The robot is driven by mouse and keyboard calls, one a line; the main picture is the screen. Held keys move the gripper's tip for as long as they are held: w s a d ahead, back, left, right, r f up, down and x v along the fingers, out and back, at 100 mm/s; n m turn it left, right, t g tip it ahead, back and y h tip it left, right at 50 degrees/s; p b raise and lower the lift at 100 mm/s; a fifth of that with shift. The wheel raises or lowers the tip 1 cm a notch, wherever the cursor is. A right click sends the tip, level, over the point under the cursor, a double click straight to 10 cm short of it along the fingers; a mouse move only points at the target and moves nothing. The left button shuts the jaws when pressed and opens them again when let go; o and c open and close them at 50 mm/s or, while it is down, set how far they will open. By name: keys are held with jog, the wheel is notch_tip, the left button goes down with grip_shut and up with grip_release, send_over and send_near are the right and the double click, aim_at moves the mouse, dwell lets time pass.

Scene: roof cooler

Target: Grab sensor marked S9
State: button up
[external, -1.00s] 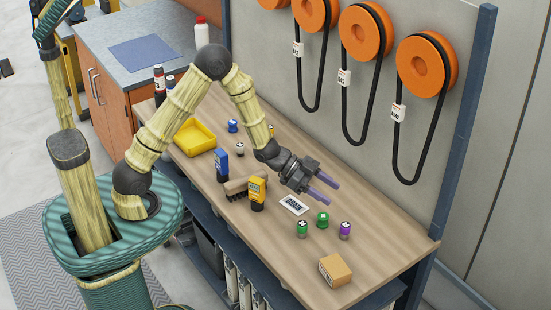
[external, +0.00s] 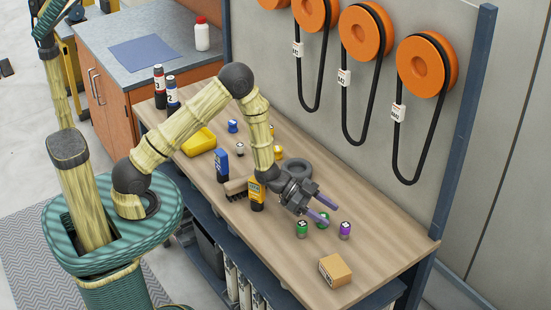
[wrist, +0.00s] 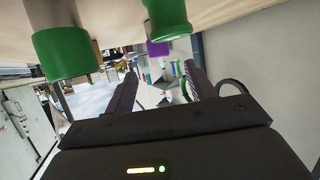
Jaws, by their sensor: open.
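Several small sensors stand on the workbench (external: 385,232). Two are green: one in front (external: 302,230) and one behind it, partly covered by a finger (external: 323,225). A purple-topped sensor (external: 345,230) stands to their right. Their markings are too small to read, so I cannot tell which is S9. My gripper (external: 328,210) is open and empty, low above the bench beside the green sensors. In the wrist view, which looks upside down, two green sensors (wrist: 65,52) (wrist: 167,18) and the purple one (wrist: 158,48) hang above the open fingers (wrist: 160,78).
A cardboard box (external: 335,270) sits at the bench's near right. A yellow meter (external: 256,194), brush (external: 236,187), blue meter (external: 221,165) and yellow tray (external: 199,142) are left of my gripper. A dark ring (external: 296,168) lies behind my arm. Belts on orange pulleys (external: 425,65) hang on the wall.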

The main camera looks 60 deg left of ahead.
aim_at(346, 225)
jog(key=shift+x, duration=1.25)
jog(key=shift+w+d+f+p, duration=0.15)
jog(key=shift+w+d+p, duration=0.1)
jog(key=shift+d+p, duration=0.25)
jog(key=x, duration=0.4)
jog(key=shift+p, duration=0.35)
jog(key=c, duration=1.1)
notch_tip(346, 225, up, 10)
jog(key=shift+b, duration=0.75)
